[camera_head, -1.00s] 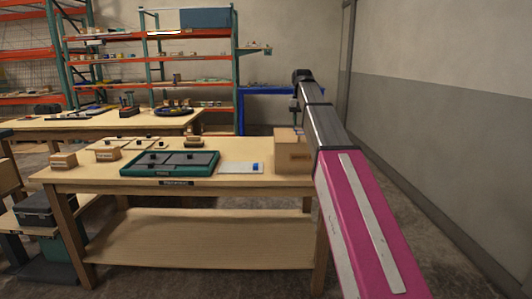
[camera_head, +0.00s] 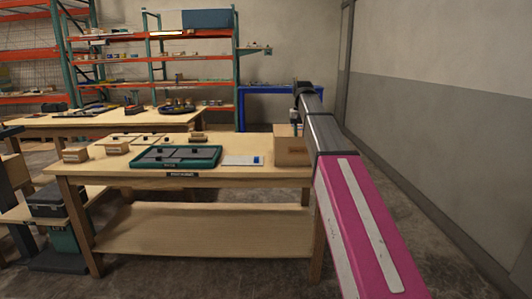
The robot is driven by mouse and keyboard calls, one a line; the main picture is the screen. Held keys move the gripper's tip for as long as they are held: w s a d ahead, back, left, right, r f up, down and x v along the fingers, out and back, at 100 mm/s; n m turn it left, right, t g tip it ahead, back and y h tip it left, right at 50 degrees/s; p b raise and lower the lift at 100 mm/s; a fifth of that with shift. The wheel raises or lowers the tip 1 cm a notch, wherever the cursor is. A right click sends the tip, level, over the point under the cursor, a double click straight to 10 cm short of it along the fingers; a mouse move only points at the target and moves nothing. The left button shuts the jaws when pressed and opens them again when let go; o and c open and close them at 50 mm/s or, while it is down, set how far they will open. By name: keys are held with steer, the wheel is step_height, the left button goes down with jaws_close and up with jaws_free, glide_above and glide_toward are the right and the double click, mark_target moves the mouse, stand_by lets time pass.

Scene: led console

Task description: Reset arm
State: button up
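My arm, pink with a white stripe and a dark outer section, reaches from the lower right up toward the table. My gripper (camera_head: 295,118) is small and partly hidden at the arm's far end, over the right end of the wooden table (camera_head: 230,178). It hangs just above or beside a brown box (camera_head: 291,150); I cannot tell if they touch. Whether its fingers are open or shut does not show. The dark green console tray (camera_head: 176,157) with grey panels lies on the table, left of the gripper.
Small wooden boxes (camera_head: 75,155) stand at the table's left. A second table (camera_head: 110,120) and orange shelving (camera_head: 190,62) stand behind. A grey wall (camera_head: 440,140) runs along the right, and floor is open beside it.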

steer(key=s+d+f, duration=0.1)
steer(key=s+f, duration=0.4)
steer(key=f, duration=0.8)
steer(key=s+d+f, duration=0.1)
steer(key=s+f, duration=0.4)
steer(key=f, duration=0.7)
steer(key=s+d+f, duration=0.2)
steer(key=s+f, duration=1.6)
steer(key=f, duration=0.1)
steer(key=shift+d, duration=0.1)
